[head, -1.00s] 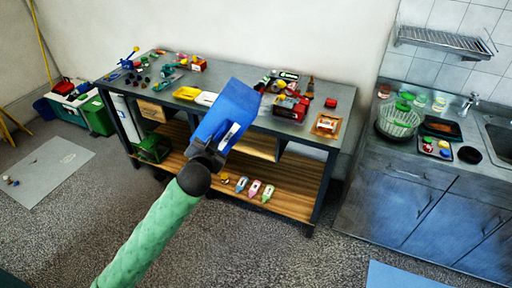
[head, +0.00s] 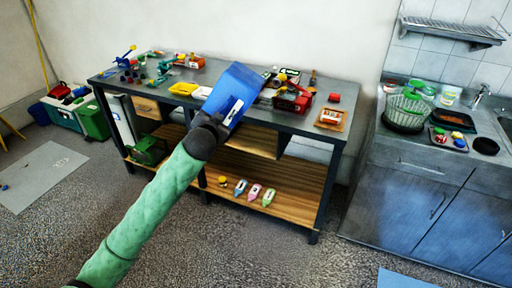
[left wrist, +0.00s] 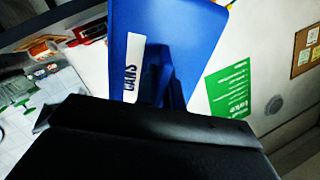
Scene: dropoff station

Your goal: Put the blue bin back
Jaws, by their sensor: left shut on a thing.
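The blue bin (head: 238,88) is held up in front of the workbench in the head view, tilted, with a white label. In the left wrist view the blue bin (left wrist: 195,35) fills the upper middle, and its label reads "CANS". My left gripper (head: 214,122) is shut on the bin; its fingers also show dark against the blue in the left wrist view (left wrist: 172,92). The bin hides part of the bench top behind it. My right gripper is not in view.
The workbench (head: 350,103) carries several tools and small trays; its wooden lower shelf (head: 220,190) holds small bottles. A green bin (head: 93,121) stands on the floor at far left, near a grey mat (head: 45,175). A sink counter (head: 405,160) is at right.

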